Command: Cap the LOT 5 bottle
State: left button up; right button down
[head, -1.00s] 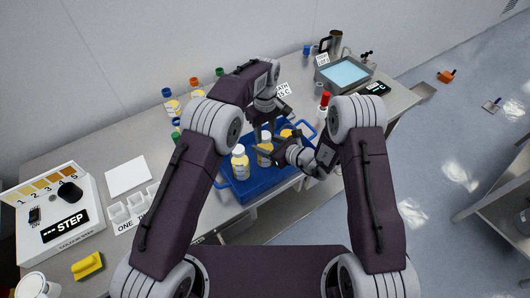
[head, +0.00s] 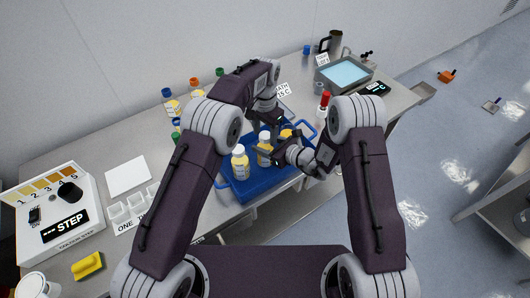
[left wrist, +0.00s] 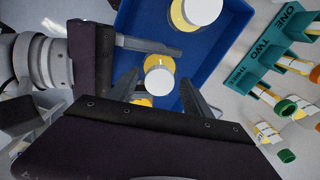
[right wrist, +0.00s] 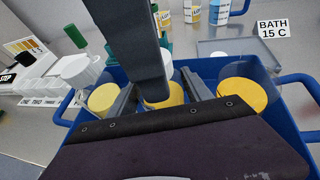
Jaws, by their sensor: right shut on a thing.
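A blue tray (head: 240,191) holds a row of yellow bottles. The middle bottle (head: 264,157) has a round white top (left wrist: 158,80), seen from above in the left wrist view. My right gripper (head: 282,154) is shut on this bottle from the side; its fingers flank the yellow body (right wrist: 162,98) in the right wrist view. My left gripper (left wrist: 160,82) points down over the bottle, open, with gaps on both sides of the white top. The left bottle (head: 240,167) has a white cap (left wrist: 200,10). The right bottle (right wrist: 243,97) is partly hidden. I cannot read lot numbers.
A teal rack (left wrist: 270,50) and bottles with coloured caps stand behind the tray. A water bath (head: 344,74) and a red-capped bottle (head: 322,108) are at the right. A STEP box (head: 62,222), white pad (head: 127,175) and yellow block (head: 87,265) are at the left.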

pick_arm(q)
jog(key=shift+r, duration=2.3)
jog(key=shift+c, duration=0.6)
jog(key=shift+r, duration=0.15)
jog(key=shift+c, duration=0.6)
notch_tip(320, 180, up, 3)
jog(key=n, duration=0.6)
jog(key=shift+r, duration=0.1)
notch_tip(320, 180, down, 8)
jog(key=shift+f, duration=0.1)
